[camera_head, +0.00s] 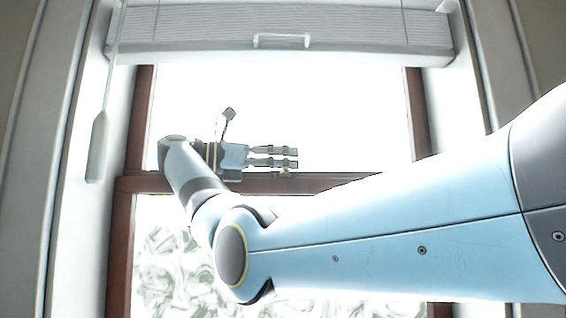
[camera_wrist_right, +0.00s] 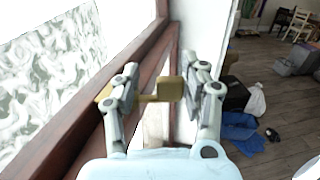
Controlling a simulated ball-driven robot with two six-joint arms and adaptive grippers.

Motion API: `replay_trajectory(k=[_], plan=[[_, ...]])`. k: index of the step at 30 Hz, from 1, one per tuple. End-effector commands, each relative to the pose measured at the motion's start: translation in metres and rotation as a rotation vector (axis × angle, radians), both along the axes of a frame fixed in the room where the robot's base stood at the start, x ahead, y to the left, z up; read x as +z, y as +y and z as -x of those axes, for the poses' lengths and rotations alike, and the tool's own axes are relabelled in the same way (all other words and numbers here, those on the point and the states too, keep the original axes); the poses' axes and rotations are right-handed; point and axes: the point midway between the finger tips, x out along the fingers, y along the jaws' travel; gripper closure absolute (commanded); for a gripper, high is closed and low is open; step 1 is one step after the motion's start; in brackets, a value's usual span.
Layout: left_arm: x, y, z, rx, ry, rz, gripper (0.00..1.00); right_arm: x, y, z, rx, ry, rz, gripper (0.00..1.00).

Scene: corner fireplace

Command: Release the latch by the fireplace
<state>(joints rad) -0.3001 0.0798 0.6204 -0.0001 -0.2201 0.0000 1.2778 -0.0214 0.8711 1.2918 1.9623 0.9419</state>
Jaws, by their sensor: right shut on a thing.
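The brass latch (camera_wrist_right: 171,90) sits on the brown wooden middle rail of the window. In the wrist view it lies between the two fingers of my right gripper (camera_wrist_right: 163,78), which is shut on it. A further brass bit shows just left of the left finger. In the head view my right gripper (camera_head: 293,157) points right, just above the middle rail (camera_head: 335,182), and a small brass piece of the latch (camera_head: 285,172) shows beneath its fingers. My left gripper is not in view.
A raised white blind (camera_head: 200,38) hangs above the window, with a wand (camera_head: 98,148) at left. White reveals flank the brown frame. In the wrist view, a blue cloth (camera_wrist_right: 240,128), a white bag (camera_wrist_right: 256,101) and a dark box lie on the wooden floor at right.

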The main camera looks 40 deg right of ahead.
Motion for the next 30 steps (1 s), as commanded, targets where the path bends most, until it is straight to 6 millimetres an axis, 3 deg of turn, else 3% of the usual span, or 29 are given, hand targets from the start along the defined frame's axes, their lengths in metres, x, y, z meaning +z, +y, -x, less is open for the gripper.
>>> replay_trajectory(k=[8, 9, 14, 23, 30], plan=[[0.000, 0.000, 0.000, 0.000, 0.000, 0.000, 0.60, -0.001, 0.000, 0.000, 0.000, -0.001, -0.002, 0.88], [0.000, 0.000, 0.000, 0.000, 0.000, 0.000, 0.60, -0.001, 0.000, 0.000, 0.000, -0.001, -0.002, 0.51], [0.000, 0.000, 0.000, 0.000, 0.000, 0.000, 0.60, -0.001, 0.000, 0.000, 0.000, 0.000, -0.001, 0.31], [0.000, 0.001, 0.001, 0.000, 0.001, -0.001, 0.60, 0.002, 0.000, 0.000, 0.001, 0.000, -0.001, 0.31], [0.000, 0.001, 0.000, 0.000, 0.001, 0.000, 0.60, 0.041, 0.000, 0.000, 0.001, -0.004, 0.000, 0.31]])
